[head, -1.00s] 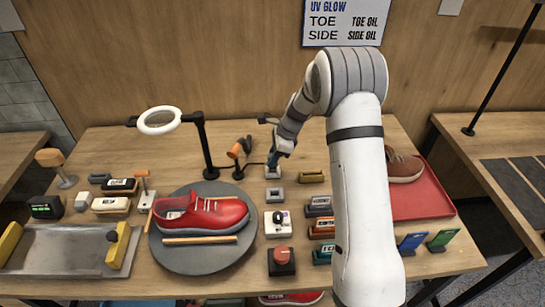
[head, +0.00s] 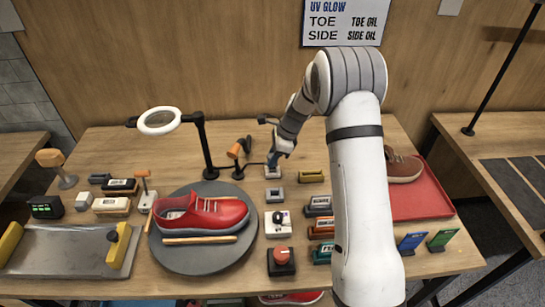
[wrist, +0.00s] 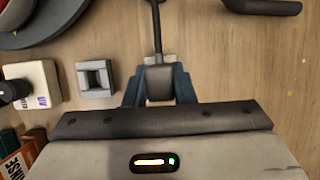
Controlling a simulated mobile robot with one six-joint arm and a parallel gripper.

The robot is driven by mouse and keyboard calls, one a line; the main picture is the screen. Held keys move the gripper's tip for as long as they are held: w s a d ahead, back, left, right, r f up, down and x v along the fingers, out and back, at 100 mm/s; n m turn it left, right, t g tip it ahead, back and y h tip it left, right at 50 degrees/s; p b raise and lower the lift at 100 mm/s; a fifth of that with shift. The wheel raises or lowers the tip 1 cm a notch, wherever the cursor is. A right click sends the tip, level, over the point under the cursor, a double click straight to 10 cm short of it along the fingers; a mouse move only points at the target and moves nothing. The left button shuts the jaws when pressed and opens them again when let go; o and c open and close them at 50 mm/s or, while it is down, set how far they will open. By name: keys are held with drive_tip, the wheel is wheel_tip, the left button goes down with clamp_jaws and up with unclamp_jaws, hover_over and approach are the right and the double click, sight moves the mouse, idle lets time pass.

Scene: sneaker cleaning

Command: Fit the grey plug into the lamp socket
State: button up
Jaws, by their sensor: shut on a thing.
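My gripper (head: 273,160) is shut on the grey plug (wrist: 158,82), with its blue fingers on either side of it. A dark cable (wrist: 157,25) runs from the plug and leads towards the orange-and-black lamp (head: 238,150) in the head view. A small pale block (head: 272,173), which looks like the lamp socket, is directly below the fingertips. Its pale edge (wrist: 151,57) shows around the plug in the wrist view. The plug is at the block, but the fingers hide how deep it sits.
A hollow grey square block (head: 277,194) is just in front of the pale block. A magnifier on a black stand (head: 209,150) rises to the left. The red sneaker (head: 225,212) lies on a round turntable (head: 190,262).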

drive_tip(key=shift+f+b, duration=0.8)
drive_tip(key=shift+f, duration=0.55)
drive_tip(key=o, duration=1)
drive_tip(key=b+v, duration=0.1)
drive_tip(key=v, duration=0.6)
drive_tip(key=shift+d+r, duration=0.2)
drive_tip(key=shift+r, duration=0.15)
